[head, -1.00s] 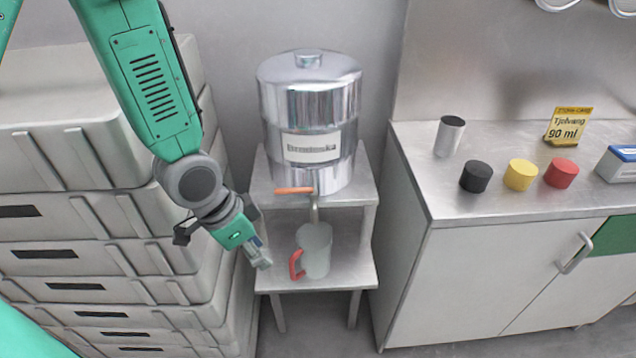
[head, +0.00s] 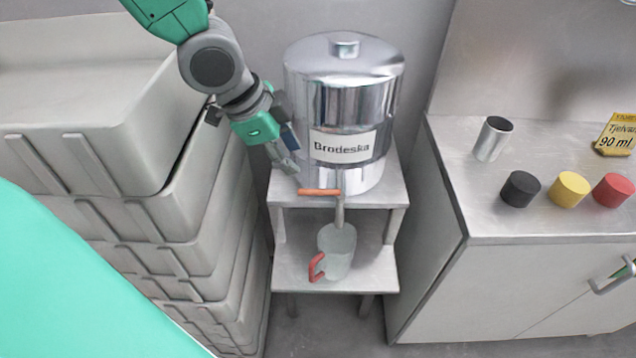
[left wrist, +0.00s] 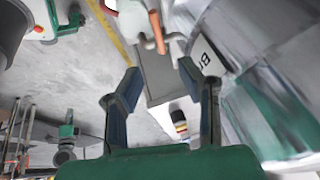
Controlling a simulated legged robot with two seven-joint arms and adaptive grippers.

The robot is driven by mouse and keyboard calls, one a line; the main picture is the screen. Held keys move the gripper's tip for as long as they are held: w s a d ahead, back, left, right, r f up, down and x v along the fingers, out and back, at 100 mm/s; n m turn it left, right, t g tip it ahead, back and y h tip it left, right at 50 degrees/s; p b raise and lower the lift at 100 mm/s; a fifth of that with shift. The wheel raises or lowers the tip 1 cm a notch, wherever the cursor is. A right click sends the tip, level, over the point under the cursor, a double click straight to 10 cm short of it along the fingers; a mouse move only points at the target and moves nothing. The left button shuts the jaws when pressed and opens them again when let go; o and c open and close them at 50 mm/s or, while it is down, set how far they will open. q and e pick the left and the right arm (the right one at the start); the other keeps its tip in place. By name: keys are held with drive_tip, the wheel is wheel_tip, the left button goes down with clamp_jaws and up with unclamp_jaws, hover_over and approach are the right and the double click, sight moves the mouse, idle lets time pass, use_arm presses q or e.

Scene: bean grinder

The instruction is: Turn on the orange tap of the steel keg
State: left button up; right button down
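The steel keg (head: 345,100), labelled "Brodeska", stands on the upper shelf of a small stand. Its orange tap handle (head: 318,192) points left across the top of the grey spout (head: 340,212). A pale mug (head: 337,250) with a red handle stands below the spout on the lower shelf. My left gripper (head: 289,168) is just above and left of the tap handle, beside the keg, apart from the handle. In the left wrist view, its two fingers (left wrist: 159,72) are spread and empty, with the tap handle (left wrist: 174,38) beyond them. My right gripper is not in view.
Stacked grey crates (head: 200,200) stand close left of the stand. A steel counter (head: 470,205) on the right bears a metal cup (head: 492,139) and black (head: 520,189), yellow (head: 569,190) and red (head: 613,190) cylinders. Space in front of the tap is clear.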

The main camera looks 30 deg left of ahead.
sight(321, 190)
use_arm(q)
drive_tip(key=b+x, duration=0.1)
drive_tip(key=x, duration=0.2)
drive_tip(key=b+x, duration=0.1)
drive_tip(key=x, duration=0.3)
drive_tip(key=b+x, duration=0.1)
drive_tip(key=x, duration=0.2)
drive_tip(key=shift+d+f, duration=0.2)
drive_tip(key=shift+d, duration=0.1)
drive_tip(key=shift+w+f, duration=0.4)
drive_tip(key=shift+f, duration=0.3)
drive_tip(key=shift+d, duration=0.15)
clamp_jaws()
